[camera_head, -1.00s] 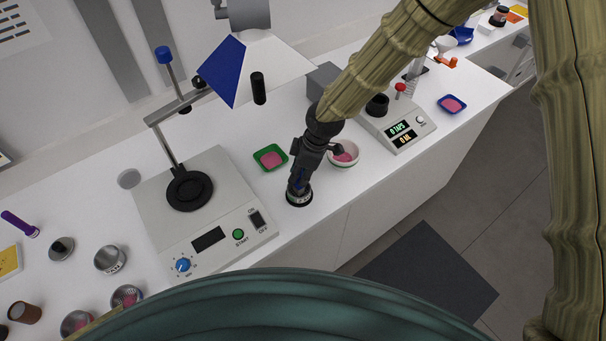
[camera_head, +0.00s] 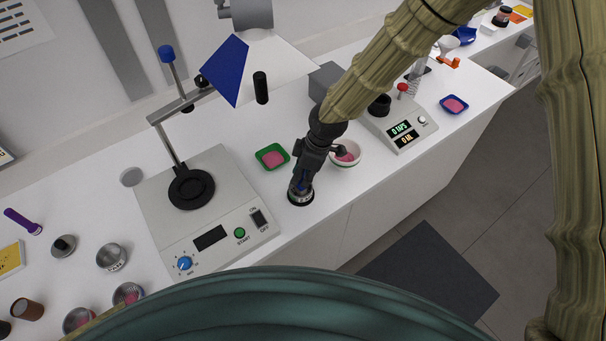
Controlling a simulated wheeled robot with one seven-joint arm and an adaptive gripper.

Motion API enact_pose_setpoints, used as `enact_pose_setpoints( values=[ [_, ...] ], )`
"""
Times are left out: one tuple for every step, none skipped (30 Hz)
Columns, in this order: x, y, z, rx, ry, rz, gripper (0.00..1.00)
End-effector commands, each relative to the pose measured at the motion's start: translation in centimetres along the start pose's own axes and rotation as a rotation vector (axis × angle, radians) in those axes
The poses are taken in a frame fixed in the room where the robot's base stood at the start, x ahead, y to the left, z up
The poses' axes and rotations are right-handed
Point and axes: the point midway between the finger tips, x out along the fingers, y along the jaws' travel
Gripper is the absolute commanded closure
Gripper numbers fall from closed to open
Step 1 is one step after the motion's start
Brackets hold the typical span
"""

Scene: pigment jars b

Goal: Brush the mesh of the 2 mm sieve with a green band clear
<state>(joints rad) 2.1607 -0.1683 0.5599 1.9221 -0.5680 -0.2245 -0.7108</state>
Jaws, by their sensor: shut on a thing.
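My gripper (camera_head: 301,184) points down at the counter's front edge, right of the grey machine. It is shut on a small blue thing (camera_head: 298,181), mostly hidden by the fingers; I cannot tell for sure that it is a brush. Directly below is a round, dark-topped piece with a pale lettered side (camera_head: 301,200). Its mesh and any green band cannot be made out, and I cannot tell whether the blue thing touches it. Small round metal pieces stand at the lower left: one with a label (camera_head: 111,257) and two holding pink stuff, (camera_head: 127,293) and (camera_head: 77,320).
The grey machine (camera_head: 150,222) with its post and ring stands left of my gripper. A green tray (camera_head: 262,155) with pink powder lies behind it. A white bowl (camera_head: 348,160) is close on the right, before the tap counter (camera_head: 418,136).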

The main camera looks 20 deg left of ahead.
Motion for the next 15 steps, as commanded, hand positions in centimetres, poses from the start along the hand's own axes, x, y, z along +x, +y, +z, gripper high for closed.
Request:
enact_pose_setpoints(
  values=[
    [-0.5, 0.1, -0.1, 0.000, 0.001, 0.002, 1.00],
    [-0.8, 0.1, -0.2, 0.000, 0.001, 0.002, 1.00],
    [-1.1, 0.1, -0.3, 0.000, 0.001, 0.002, 1.00],
    [-1.3, 0.1, -0.3, 0.000, 0.001, 0.002, 1.00],
    [-1.5, 0.1, -0.4, 0.000, 0.001, 0.002, 1.00],
    [-1.8, 0.1, -0.5, 0.001, 0.001, 0.002, 1.00],
    [-2.0, 0.1, -0.5, 0.001, 0.001, 0.002, 1.00],
    [-2.2, 0.1, -0.6, 0.000, 0.001, 0.002, 1.00],
    [-2.4, 0.1, -0.6, 0.001, 0.001, 0.002, 1.00],
    [-2.6, 0.1, -0.7, 0.001, 0.001, 0.001, 1.00],
    [-2.8, 0.1, -0.7, 0.001, 0.000, 0.001, 1.00],
    [-3.1, 0.1, -0.8, 0.000, 0.000, 0.001, 1.00],
    [-3.4, 0.1, -0.9, 0.000, 0.000, 0.001, 1.00],
    [-3.6, 0.1, -1.0, 0.000, 0.001, 0.002, 1.00],
    [-3.9, 0.1, -1.1, 0.000, 0.001, 0.002, 1.00]
  ],
)
